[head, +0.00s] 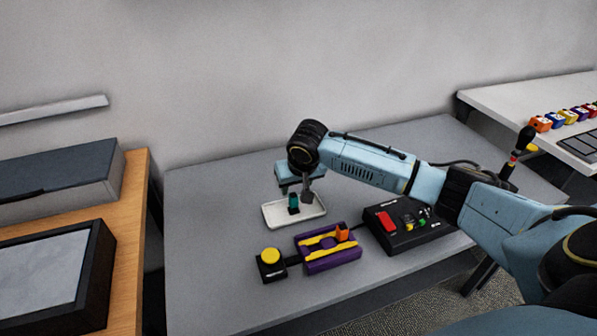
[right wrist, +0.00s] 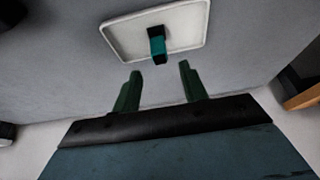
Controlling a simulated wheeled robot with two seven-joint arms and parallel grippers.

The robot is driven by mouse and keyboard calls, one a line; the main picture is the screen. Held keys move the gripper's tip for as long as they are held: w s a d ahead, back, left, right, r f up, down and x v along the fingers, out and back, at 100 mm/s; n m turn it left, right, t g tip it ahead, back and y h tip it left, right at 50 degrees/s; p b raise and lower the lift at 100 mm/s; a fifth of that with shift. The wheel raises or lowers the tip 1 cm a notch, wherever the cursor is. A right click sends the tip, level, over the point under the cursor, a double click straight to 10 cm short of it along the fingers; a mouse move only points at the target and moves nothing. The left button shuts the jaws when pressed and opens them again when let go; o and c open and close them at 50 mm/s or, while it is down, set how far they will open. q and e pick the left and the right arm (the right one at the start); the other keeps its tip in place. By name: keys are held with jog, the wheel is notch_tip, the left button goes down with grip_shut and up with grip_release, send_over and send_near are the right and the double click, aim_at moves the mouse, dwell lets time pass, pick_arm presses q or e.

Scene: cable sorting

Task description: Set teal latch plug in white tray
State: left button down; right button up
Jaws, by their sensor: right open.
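The white tray (head: 312,214) lies on the grey table, and it also shows in the right wrist view (right wrist: 120,38). The teal latch plug (head: 294,202) with black parts is within the tray and looks upright. In the right wrist view the plug (right wrist: 158,46) shows teal and black inside the tray rim, beyond the fingertips. My right gripper (head: 296,191) is open and empty above the tray. Its two fingers (right wrist: 159,72) are apart, with a gap between them and the plug. My left gripper is not in view.
In front of the tray are a black box with a yellow button (head: 271,262), a purple and yellow fixture (head: 330,250) with an orange piece, and a black panel (head: 392,238) with a red switch. Several coloured plugs (head: 562,115) sit on the right table. The grey table's left side is clear.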

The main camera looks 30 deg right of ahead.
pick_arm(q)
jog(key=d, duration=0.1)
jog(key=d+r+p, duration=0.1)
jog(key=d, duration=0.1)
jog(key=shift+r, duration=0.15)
pick_arm(e)
jog(key=v, duration=0.6)
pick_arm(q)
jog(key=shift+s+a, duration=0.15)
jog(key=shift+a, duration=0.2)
